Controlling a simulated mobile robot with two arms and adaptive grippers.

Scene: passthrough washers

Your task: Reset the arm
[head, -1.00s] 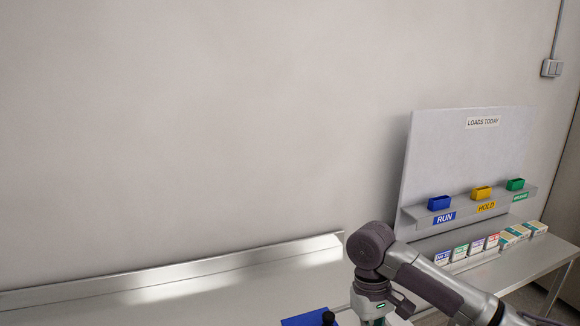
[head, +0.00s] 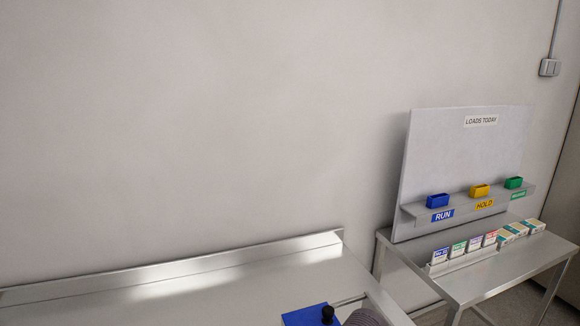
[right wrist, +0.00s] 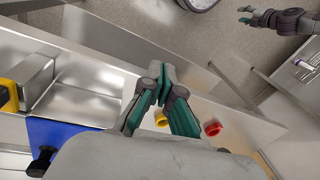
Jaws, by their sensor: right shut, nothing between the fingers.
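My right gripper (right wrist: 160,92) shows in the right wrist view with its teal fingers closed together and nothing between them. It hangs above the front edge of a steel counter. My left gripper (right wrist: 246,15) shows small at the top right of that view, with its fingers apart and empty. In the head view neither gripper shows; only a dark rounded part of my arm is at the bottom edge.
A blue block with a black knob (head: 327,316) is on the steel counter (head: 230,285). A side table (head: 465,288) holds a board (head: 450,150) with blue, yellow and green bins and several small boxes. A red ring (right wrist: 213,128) and yellow piece (right wrist: 161,119) lie near my right fingers.

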